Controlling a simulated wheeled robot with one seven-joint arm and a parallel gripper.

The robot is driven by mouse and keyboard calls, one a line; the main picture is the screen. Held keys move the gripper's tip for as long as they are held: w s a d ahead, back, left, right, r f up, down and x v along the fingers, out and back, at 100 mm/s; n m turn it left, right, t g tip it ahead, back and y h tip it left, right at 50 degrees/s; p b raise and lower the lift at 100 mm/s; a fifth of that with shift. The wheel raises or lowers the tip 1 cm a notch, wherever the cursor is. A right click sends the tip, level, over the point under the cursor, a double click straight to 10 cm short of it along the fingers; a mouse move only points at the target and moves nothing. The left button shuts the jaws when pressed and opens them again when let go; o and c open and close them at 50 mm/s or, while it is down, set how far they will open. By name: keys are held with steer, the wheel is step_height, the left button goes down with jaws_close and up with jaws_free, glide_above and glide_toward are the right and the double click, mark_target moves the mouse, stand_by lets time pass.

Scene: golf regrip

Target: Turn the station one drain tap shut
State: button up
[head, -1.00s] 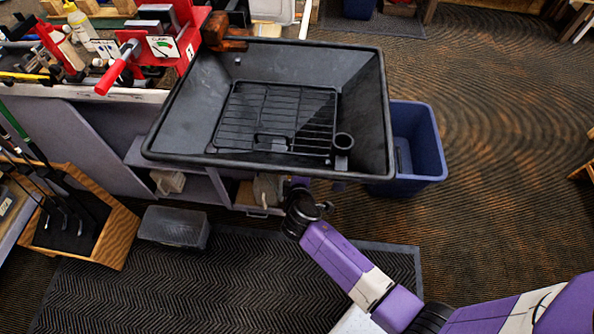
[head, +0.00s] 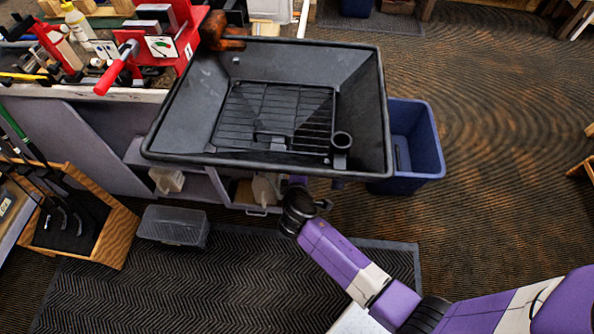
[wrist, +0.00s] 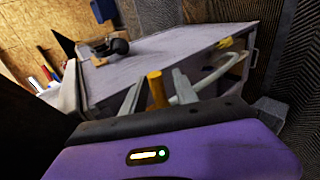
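An upright yellow-orange handle (wrist: 156,89), which looks like the drain tap's lever, shows in the wrist view. My gripper (wrist: 158,88) has its two grey fingers apart, one on each side of it, with a small gap on both sides. Whether either finger touches it I cannot tell. In the head view the tap and my fingertips are hidden under the near rim of the black basin (head: 195,104). Only my dark wrist and purple arm show there, below the rim. The tap's body is not clear in either view.
A pale curved hose or pipe (wrist: 215,72) runs close to the right finger in the wrist view. A blue bin (head: 425,150) stands right of the basin. A clear grey box (head: 173,226) and a wooden club rack (head: 105,232) are at left.

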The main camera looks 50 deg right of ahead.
steer(key=v, duration=0.7)
steer(key=shift+s+a+r, duration=0.2)
steer(key=shift+s+a, duration=0.05)
stand_by(0.4)
